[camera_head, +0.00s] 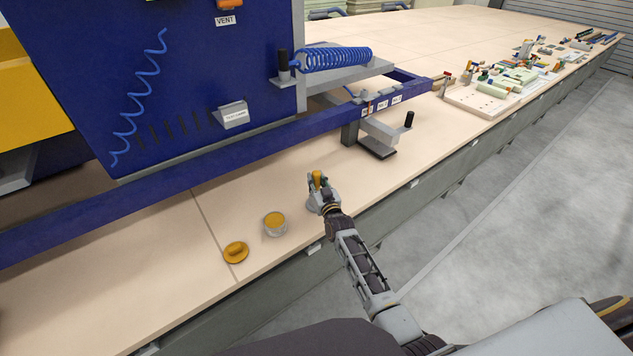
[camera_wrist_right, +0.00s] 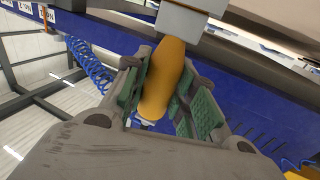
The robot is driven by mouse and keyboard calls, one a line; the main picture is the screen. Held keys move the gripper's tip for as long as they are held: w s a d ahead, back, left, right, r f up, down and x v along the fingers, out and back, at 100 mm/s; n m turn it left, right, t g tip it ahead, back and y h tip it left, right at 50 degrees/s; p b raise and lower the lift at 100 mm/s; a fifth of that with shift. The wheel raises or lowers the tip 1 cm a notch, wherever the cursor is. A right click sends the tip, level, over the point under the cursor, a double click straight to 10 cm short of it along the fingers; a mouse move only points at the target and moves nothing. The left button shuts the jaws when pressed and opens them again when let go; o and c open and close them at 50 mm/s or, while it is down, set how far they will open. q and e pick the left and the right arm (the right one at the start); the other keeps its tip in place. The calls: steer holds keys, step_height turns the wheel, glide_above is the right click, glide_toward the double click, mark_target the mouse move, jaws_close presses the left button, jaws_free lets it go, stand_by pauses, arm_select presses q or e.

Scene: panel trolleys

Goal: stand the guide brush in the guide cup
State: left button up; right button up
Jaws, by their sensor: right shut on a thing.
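My right gripper (camera_head: 318,186) is shut on the guide brush (camera_head: 317,179), above the near edge of the bench. In the right wrist view the brush's orange handle (camera_wrist_right: 162,80) sits between the green finger pads of the gripper (camera_wrist_right: 165,95). A pale block (camera_wrist_right: 193,12) shows at the handle's end. In the head view a pale grey rounded shape (camera_head: 312,207) is partly hidden below the gripper; I cannot tell whether it is the guide cup or whether the brush touches it. My left gripper is not in view.
A pale tub with an orange top (camera_head: 275,223) and an orange knobbed disc (camera_head: 236,252) lie left of my gripper. The blue trolley (camera_head: 190,160) with its rail stands behind. A grey bracket with a black knob (camera_head: 385,132) sits farther right. The bench is bare between them.

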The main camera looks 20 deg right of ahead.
mark_target(317, 172)
steer(key=shift+f+b, duration=0.85)
steer(key=shift+f, duration=0.4)
stand_by(0.4)
steer(key=o, duration=1.1)
steer(key=shift+r+p, duration=2.3)
steer(key=shift+r, duration=1.05)
steer(key=shift+b, duration=0.6)
steer(key=shift+r+p, duration=1.05)
steer(key=shift+r, duration=0.35)
steer(key=shift+r+p, duration=1.15)
steer(key=shift+r, duration=0.9)
steer(key=shift+f, duration=0.1)
